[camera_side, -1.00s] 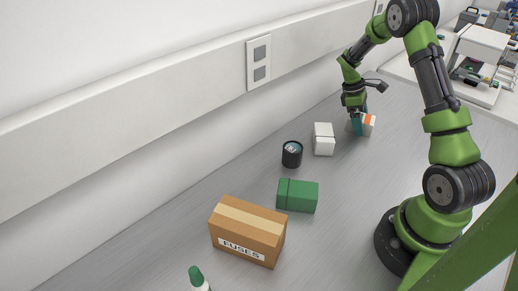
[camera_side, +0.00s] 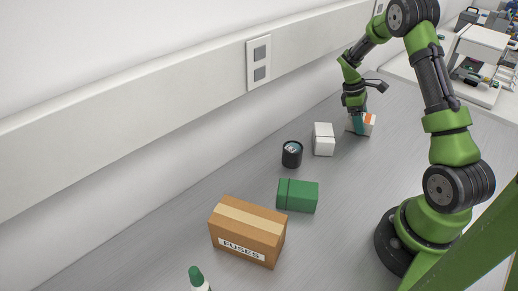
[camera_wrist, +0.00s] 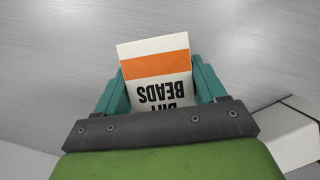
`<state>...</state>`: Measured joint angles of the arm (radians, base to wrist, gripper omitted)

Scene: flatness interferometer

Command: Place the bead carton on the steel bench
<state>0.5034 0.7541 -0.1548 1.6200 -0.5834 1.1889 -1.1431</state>
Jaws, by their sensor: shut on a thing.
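The bead carton is a small white box with an orange band; it shows in the side view (camera_side: 369,122) near the far end of the bench and in the wrist view (camera_wrist: 158,70), where its "BEADS" lettering reads upside down. My gripper (camera_side: 360,124) has teal fingers on either side of the carton, seen in the wrist view (camera_wrist: 160,88), and is shut on it. The carton is at or very near the surface of the grey steel bench (camera_side: 350,200); I cannot tell whether it touches.
A white box (camera_side: 323,139) stands just left of the carton. The wall runs along the left. Bench to the carton's right is clear.

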